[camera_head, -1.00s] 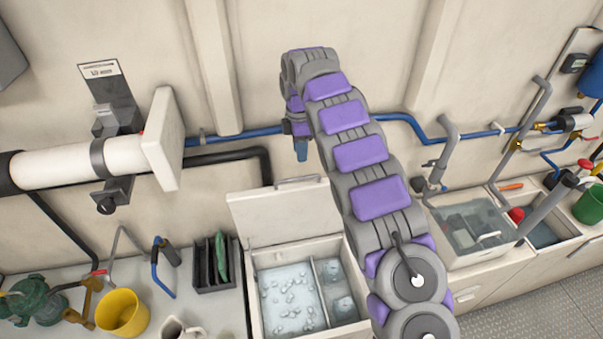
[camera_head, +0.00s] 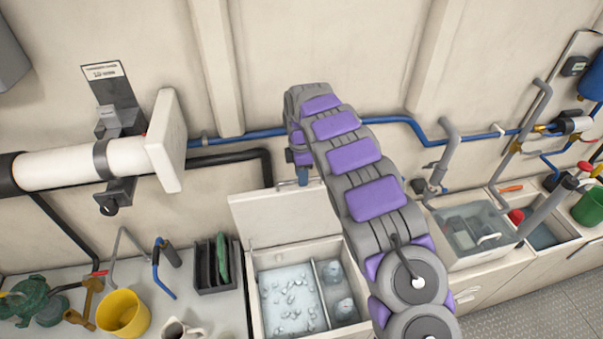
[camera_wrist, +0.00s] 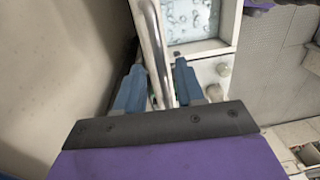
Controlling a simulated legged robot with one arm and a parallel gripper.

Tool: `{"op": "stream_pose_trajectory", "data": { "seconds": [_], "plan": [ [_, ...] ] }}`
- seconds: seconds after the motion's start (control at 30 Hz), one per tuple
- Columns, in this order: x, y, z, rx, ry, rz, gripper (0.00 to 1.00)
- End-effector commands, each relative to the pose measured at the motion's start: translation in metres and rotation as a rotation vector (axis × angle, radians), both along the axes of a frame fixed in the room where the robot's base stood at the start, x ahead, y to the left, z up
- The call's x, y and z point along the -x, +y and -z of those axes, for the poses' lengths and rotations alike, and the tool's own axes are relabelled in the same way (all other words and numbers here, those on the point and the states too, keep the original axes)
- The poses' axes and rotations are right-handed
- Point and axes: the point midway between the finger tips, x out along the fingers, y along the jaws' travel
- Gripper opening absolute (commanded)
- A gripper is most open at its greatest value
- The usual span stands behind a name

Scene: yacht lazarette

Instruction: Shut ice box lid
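The ice box (camera_head: 253,300) is open in the head view, with ice cubes (camera_head: 290,295) inside and a smaller divided section on its right. Its pale lid (camera_head: 275,220) stands raised at the back, leaning toward the wall. My gripper (camera_head: 303,174) is at the lid's top edge, largely hidden behind my arm. In the wrist view my gripper's blue fingers (camera_wrist: 160,66) stand apart on either side of the metal lid handle (camera_wrist: 153,30). The handle lies between them, and I see no clear grip on it. Ice (camera_wrist: 190,18) shows beyond.
A blue pipe (camera_head: 240,134) and a black pipe (camera_head: 228,156) run along the wall behind the lid. A black rack (camera_head: 216,265) and a yellow bucket (camera_head: 122,312) stand left of the box. A water-filled sink (camera_head: 475,230) is on the right.

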Motion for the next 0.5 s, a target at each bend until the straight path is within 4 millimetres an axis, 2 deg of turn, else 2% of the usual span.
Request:
{"op": "stream_pose_trajectory", "data": {
  "seconds": [0.07, 0.4, 0.5],
  "plan": [
    [-0.0002, -0.0014, -0.0001, -0.001, 0.000, 0.001, 0.33],
    [-0.0002, -0.0021, -0.0003, -0.001, 0.000, 0.001, 0.01],
    [-0.0004, -0.0007, -0.0002, 0.000, 0.000, 0.001, 0.00]
  ]
}}
